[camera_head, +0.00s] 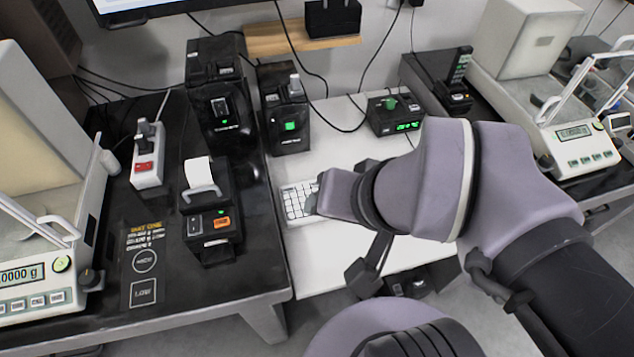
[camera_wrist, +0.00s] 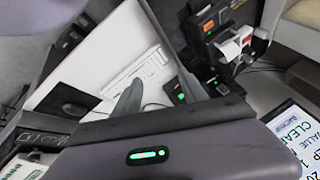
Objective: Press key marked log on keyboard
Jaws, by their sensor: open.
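A white keyboard (camera_head: 298,203) lies on the white table (camera_head: 325,262), its right part hidden behind my arm in the head view. It also shows in the wrist view (camera_wrist: 145,72), where a grey finger of my gripper (camera_wrist: 131,100) overlaps its near edge in the picture. The key lettering is too small to read, so I cannot pick out the log key. In the head view the end of my arm (camera_head: 336,192) is over or beside the keyboard's right side. My gripper is open; I cannot tell its height above the keys.
A black label printer (camera_head: 209,225) stands on the dark table left of the keyboard. Black devices with green lights (camera_head: 287,125) stand behind it. A small box with a green display (camera_head: 396,117) is at the back. Balances stand at far left (camera_head: 50,225) and right (camera_head: 545,110).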

